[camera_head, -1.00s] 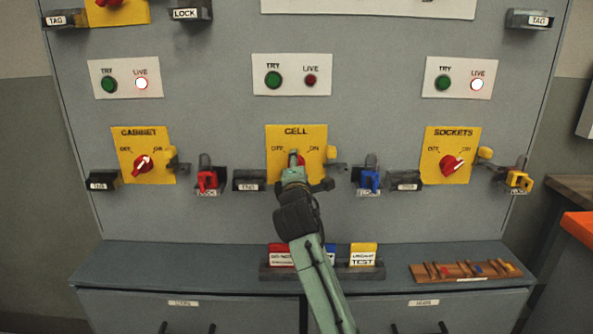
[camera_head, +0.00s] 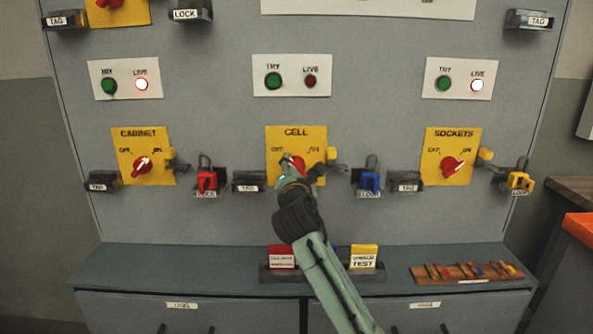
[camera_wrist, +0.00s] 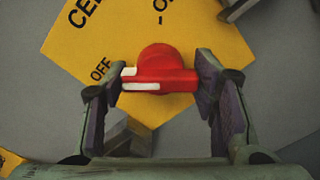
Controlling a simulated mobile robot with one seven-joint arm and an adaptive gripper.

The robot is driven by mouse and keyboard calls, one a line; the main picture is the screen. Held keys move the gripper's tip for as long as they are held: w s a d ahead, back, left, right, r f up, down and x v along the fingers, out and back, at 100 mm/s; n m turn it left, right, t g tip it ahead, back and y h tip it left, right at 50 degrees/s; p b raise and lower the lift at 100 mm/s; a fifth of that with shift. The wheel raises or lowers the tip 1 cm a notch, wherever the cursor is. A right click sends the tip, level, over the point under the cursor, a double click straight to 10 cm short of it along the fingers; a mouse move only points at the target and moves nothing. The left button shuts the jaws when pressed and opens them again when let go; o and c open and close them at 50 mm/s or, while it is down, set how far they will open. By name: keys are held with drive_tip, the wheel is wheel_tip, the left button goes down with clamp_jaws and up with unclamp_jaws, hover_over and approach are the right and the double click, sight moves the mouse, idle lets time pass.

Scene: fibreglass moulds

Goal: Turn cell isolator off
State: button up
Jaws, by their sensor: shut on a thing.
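The cell isolator is a red rotary knob (camera_head: 298,162) on a yellow plate marked CELL (camera_head: 309,137), partly hidden by my gripper in the head view. In the wrist view the red knob (camera_wrist: 160,72) has its white pointer mark on the left, towards the OFF label. My gripper (camera_wrist: 160,82) has one finger at each end of the knob's handle, shut on it. In the head view my gripper (camera_head: 300,168) is at the plate. The cell LIVE lamp (camera_head: 311,81) is dark red.
The cabinet isolator (camera_head: 143,166) and sockets isolator (camera_head: 452,164) flank it, with their LIVE lamps lit. A red lock (camera_head: 207,180), a blue lock (camera_head: 370,181) and tag holders sit close by. Below is a shelf (camera_head: 210,256) with cards and a wooden rack (camera_head: 465,272).

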idle(0.4)
drive_tip(key=o, duration=1.2)
drive_tip(key=shift+c, duration=0.2)
drive_tip(key=s, duration=1.2)
